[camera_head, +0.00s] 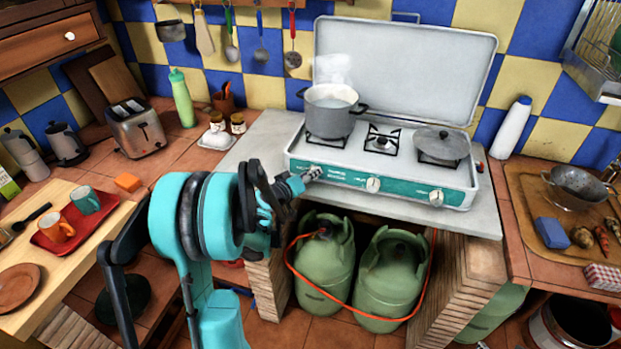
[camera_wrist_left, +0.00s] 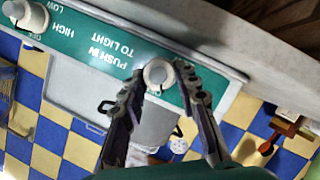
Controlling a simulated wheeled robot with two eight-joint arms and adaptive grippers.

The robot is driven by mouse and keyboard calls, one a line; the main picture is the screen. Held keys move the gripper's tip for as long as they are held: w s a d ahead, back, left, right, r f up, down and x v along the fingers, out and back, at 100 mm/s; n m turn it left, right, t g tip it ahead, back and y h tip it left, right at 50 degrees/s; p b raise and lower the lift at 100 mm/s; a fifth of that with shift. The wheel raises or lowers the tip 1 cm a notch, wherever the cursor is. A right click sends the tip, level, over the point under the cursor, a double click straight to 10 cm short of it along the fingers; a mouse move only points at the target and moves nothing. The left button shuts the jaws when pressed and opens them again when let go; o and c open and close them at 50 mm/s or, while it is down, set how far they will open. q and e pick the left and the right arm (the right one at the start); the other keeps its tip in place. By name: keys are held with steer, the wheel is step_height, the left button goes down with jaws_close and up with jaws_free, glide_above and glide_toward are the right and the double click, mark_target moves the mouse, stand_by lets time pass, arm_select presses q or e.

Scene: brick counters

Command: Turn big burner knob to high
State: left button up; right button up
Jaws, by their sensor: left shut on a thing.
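The white camping stove (camera_head: 300,150) has a green front panel with three white knobs in the head view. My left gripper (camera_head: 303,181) is at the leftmost knob (camera_head: 315,172). In the left wrist view the fingers of my left gripper (camera_wrist_left: 168,80) are closed around this round white knob (camera_wrist_left: 158,75), one on each side. The middle knob (camera_head: 373,184) and the right knob (camera_head: 436,197) are free. The middle knob also shows in the left wrist view (camera_wrist_left: 25,15), beside the words HIGH, LOW and OFF. My right gripper is in neither view.
The middle burner (camera_head: 382,140) is bare. Green gas bottles (camera_head: 326,260) with an orange hose stand below. A red tray (camera_head: 75,222) with cups lies left.

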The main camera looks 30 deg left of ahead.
arm_select(q)
steer(key=shift+a+f+n+t+h+b, duration=0.15)
steer(key=shift+n+t+h+b, duration=0.3)
steer(key=shift+n, duration=0.55)
steer(key=shift+n+t+h, duration=0.25)
steer(key=shift+n+h, duration=0.1)
steer(key=shift+n, duration=0.35)
steer(key=n, duration=0.1)
steer(key=n+t, duration=0.1)
steer(key=n, duration=0.1)
steer(key=n+h, duration=0.1)
steer(key=shift+f+n+t, duration=0.25)
steer(key=shift+n+t, duration=0.15)
steer(key=o, duration=1.2)
steer(key=shift+c, duration=0.2)
